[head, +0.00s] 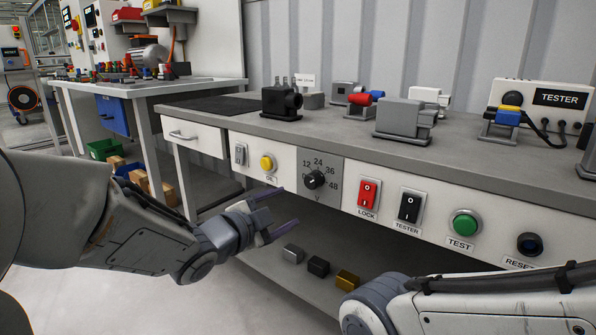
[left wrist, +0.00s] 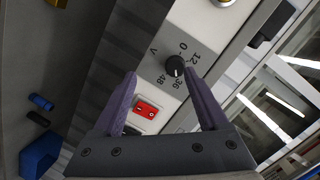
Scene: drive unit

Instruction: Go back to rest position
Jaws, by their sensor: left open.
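My left gripper (head: 284,208) is open and empty in front of the bench's front panel, below and left of the black rotary knob (head: 314,180). In the left wrist view the two purple fingers (left wrist: 160,75) stand apart, with the knob (left wrist: 175,66) seen between their tips, near the right one. No contact with the knob is visible. The red LOCK switch (left wrist: 146,110) also shows between the fingers there. In the head view part of my right arm comes in at the bottom right. Its gripper is out of view.
The panel of the workbench (head: 390,160) also carries a yellow button (head: 267,163), a red LOCK switch (head: 368,193), a black TESTER switch (head: 409,206) and a green TEST button (head: 464,224). Small blocks lie on the lower shelf (head: 262,262). Floor at left is partly clear.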

